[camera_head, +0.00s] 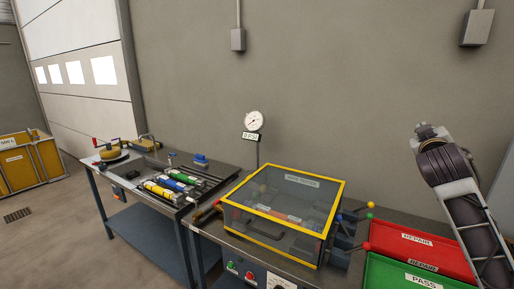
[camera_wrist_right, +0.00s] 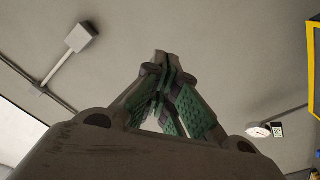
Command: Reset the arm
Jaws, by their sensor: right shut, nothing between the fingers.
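My right arm (camera_head: 463,205) comes in from the right edge of the head view and is raised in front of the wall, above the red and green trays. Its gripper is not clearly made out there. In the right wrist view my right gripper (camera_wrist_right: 164,62) fills the middle; its green-padded fingers come together at the tips, shut with nothing between them. It is clear of all objects, with the bare wall behind it. My left arm and left gripper are not in view.
A yellow-framed clear box (camera_head: 283,213) stands on the workbench, with a gauge (camera_head: 254,121) behind it. A red REPAIR tray (camera_head: 417,247) and a green PASS tray (camera_head: 405,277) are at the right. Yellow and green cylinders (camera_head: 163,190) lie on the left bench.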

